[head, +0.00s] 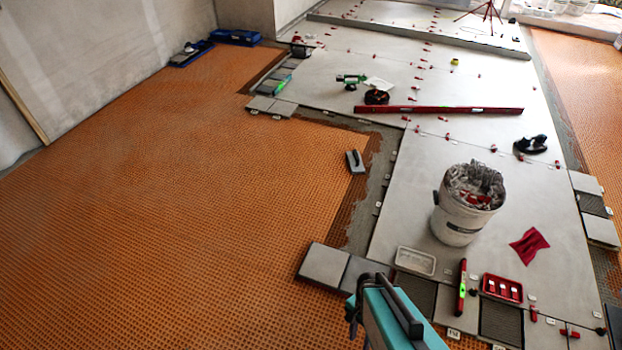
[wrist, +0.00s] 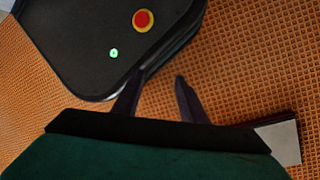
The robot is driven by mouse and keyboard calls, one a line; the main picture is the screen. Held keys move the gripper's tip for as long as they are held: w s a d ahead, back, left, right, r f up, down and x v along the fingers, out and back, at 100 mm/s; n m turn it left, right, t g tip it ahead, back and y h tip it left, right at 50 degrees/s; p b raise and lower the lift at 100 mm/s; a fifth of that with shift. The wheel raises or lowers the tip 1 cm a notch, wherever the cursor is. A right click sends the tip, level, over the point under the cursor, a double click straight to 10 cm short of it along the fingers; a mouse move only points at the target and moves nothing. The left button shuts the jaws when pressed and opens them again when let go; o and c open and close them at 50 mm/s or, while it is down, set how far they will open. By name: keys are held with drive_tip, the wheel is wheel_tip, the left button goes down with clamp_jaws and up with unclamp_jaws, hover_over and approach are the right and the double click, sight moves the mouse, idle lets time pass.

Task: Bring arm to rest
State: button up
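My gripper (wrist: 160,80) shows in the wrist view with its two dark fingers apart and nothing between them. It points down over the orange mat (wrist: 240,65), beside my own dark base with its red button and green light. In the head view a teal part of my arm stands at the bottom, right of the middle, in front of the grey tiles. The gripper's fingers cannot be made out in the head view.
Grey tiles (head: 324,265) lie near my arm. A bucket of clips (head: 458,222), a white tray (head: 415,261), a red tray (head: 502,288) and a red-green level (head: 461,288) stand on the right. A long red level (head: 440,109) lies farther back. The orange mat at left is mostly clear.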

drive_tip(key=s+n, duration=0.1)
drive_tip(key=n, duration=0.2)
drive_tip(key=s+r+n, duration=0.1)
drive_tip(key=n, duration=0.3)
drive_tip(key=s+d+r+n+g, duration=0.1)
drive_tip(key=n, duration=0.2)
drive_tip(key=shift+s, duration=0.25)
idle(3.6)
